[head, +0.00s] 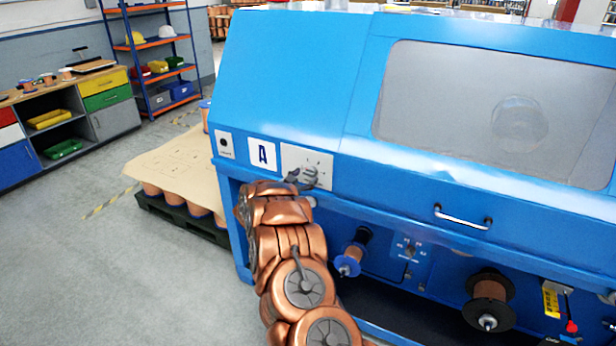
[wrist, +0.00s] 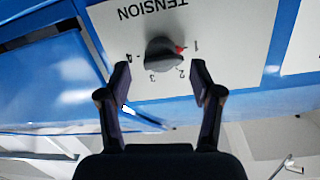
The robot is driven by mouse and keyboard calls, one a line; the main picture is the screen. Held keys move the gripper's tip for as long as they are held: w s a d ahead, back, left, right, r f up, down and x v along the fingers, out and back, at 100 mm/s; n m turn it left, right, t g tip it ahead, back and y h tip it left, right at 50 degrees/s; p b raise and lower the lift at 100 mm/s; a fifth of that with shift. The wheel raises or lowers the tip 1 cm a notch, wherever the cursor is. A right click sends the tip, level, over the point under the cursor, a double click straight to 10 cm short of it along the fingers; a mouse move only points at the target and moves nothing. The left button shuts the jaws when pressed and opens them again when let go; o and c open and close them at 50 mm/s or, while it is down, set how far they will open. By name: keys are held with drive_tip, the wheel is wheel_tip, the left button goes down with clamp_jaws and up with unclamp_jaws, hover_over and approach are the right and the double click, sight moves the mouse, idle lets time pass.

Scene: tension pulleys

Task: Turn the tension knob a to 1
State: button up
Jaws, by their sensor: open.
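The tension knob a is a dark grey round knob (wrist: 160,54) with a red pointer mark on its rim. It sits on a white plate (wrist: 110,28) printed TENSION, which appears upside down in the wrist view. The red mark points toward the 1; the 2, 3 and 4 lie around the rim. My gripper (wrist: 161,76) is open, its two fingers on either side of the knob's lower part, with gaps showing on both sides. In the head view my gripper (head: 303,178) is in front of the plate (head: 320,158) and hides the knob.
A door handle (head: 462,217) sticks out to the right. Spools (head: 353,252) are below. A pallet with a cardboard sheet (head: 175,160) stands left; grey floor is clear.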

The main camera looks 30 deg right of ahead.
drive_tip(key=v, duration=0.9)
drive_tip(key=shift+a+f, duration=0.1)
